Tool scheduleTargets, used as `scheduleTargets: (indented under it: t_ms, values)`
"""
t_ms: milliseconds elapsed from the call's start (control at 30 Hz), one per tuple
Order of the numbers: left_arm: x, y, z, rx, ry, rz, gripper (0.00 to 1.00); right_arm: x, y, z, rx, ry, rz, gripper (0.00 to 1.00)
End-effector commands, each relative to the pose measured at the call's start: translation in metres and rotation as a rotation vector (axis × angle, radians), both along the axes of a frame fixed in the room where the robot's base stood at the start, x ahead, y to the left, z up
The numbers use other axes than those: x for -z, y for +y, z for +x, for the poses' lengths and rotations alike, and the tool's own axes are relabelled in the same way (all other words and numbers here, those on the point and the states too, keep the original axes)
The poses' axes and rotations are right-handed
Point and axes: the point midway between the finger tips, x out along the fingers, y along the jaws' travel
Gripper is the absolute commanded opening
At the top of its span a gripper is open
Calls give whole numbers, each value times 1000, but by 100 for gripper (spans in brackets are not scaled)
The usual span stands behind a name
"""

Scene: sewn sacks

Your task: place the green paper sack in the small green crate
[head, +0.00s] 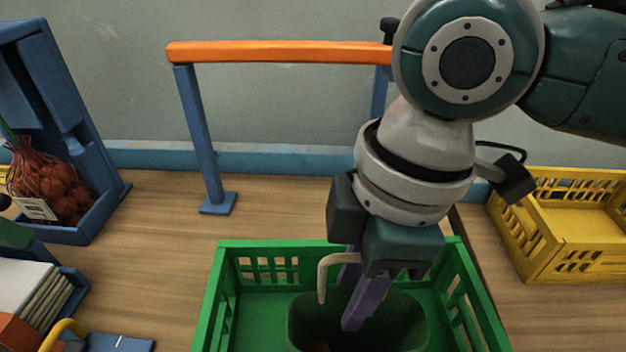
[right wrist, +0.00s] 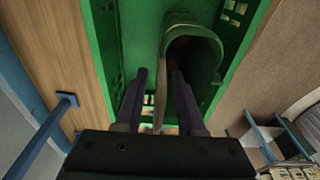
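The green paper sack (head: 400,325) stands inside the small green crate (head: 232,300), its open mouth facing up and its inside dark. A pale loop handle (head: 323,275) rises at its far side. In the right wrist view the sack (right wrist: 196,38) shows its round mouth, within the crate (right wrist: 110,50). My right gripper (head: 348,305) points down into the crate at the sack's far rim. Its fingers (right wrist: 159,74) are apart, with a thin pale strip, seemingly the handle, between them; neither finger clearly presses on it. My left gripper is not clearly seen.
A yellow crate (head: 530,255) stands at the right. An orange-topped blue rail (head: 280,52) stands behind. At the left are a blue bin (head: 85,233) with a red net bag (head: 45,180) and a stack of pale flat items (head: 35,290). Bare wood lies left of the green crate.

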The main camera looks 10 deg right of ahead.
Motion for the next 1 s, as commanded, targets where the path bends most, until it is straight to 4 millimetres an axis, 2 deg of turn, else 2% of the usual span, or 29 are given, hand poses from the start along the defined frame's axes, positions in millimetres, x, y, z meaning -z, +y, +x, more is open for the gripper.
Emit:
scheduleTargets:
  t_ms: [167, 267, 367, 700, 833, 1000]
  values:
    - [0, 0, 0, 1, 0, 1, 100, -1, 0, 0, 0, -1, 0, 38]
    - [-2, 0, 0, 1, 0, 0, 100, -9, -1, 1, 0, -2, 1, 38]
    - [-5, 0, 0, 0, 0, 0, 100, -25, -3, 0, -1, -3, 1, 38]
    - [-13, -1, 0, -3, 0, -4, 100, -98, -14, -2, -1, -3, 0, 38]
    - [-14, -2, 0, -5, -1, -8, 100, -115, -16, -2, 0, -1, 1, 38]
    - [-14, -3, 0, -6, -1, -10, 100, -122, -17, -3, 1, 0, 0, 38]
